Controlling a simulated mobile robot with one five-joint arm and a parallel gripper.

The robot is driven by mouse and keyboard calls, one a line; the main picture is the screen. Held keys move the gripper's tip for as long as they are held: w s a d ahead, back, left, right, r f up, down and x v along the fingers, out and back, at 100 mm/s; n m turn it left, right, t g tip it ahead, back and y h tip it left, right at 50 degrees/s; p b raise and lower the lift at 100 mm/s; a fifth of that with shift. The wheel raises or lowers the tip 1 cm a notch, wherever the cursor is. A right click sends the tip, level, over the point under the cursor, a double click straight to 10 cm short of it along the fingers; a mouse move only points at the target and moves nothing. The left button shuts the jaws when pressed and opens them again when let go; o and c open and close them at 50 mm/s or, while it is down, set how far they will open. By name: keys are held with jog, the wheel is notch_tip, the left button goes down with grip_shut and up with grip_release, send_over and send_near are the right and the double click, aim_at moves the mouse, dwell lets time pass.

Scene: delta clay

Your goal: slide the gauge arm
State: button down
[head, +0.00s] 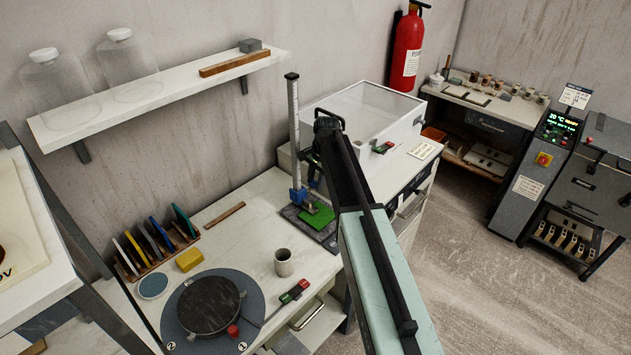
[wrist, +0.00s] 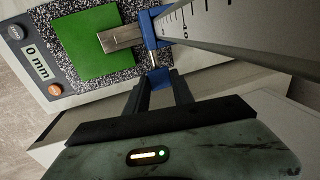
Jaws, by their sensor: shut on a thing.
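The height gauge has a tall grey scale column (head: 293,125) on a speckled stone base (head: 327,238). Its blue slider (wrist: 149,29) is low on the column and also shows in the head view (head: 297,195). A metal arm (wrist: 120,38) reaches from the slider over a green pad (wrist: 88,62). My gripper (wrist: 160,82) is shut on a blue tab (wrist: 158,75) beside the slider. In the head view my arm hides part of the gauge. The display (wrist: 37,62) reads 0 mm.
A clear-lidded case (head: 370,105) stands behind the gauge. A shelf (head: 150,95) with jars is above left. A cup (head: 284,262), a turntable (head: 210,305) and a rack of coloured discs (head: 155,245) share the bench.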

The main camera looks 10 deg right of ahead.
notch_tip(320, 180, up, 27)
jog(key=p, duration=2.6)
jog(key=shift+f, duration=0.2)
jog(key=c, duration=1.1)
grip_release()
